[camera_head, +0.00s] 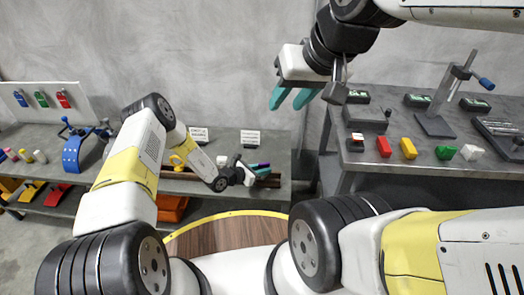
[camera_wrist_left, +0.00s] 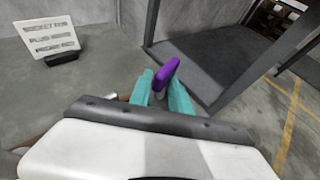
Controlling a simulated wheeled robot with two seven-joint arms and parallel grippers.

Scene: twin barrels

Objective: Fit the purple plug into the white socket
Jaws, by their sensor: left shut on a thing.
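My left gripper (camera_head: 256,166) is low over the left bench's right end; it also shows in the left wrist view (camera_wrist_left: 162,90). Its teal fingers are shut on the purple plug (camera_wrist_left: 166,75), which sticks out past the fingertips; a small purple bit (camera_head: 262,164) shows in the head view. My right gripper (camera_head: 291,98) hangs higher, between the benches, with its teal fingers apart and nothing between them. A small white piece (camera_head: 222,160) sits on the left bench beside my left arm; I cannot tell whether it is the white socket.
A sign (camera_head: 250,137) stands at the back of the left bench. A blue clamp (camera_head: 75,150) is further left. A gap separates the benches.

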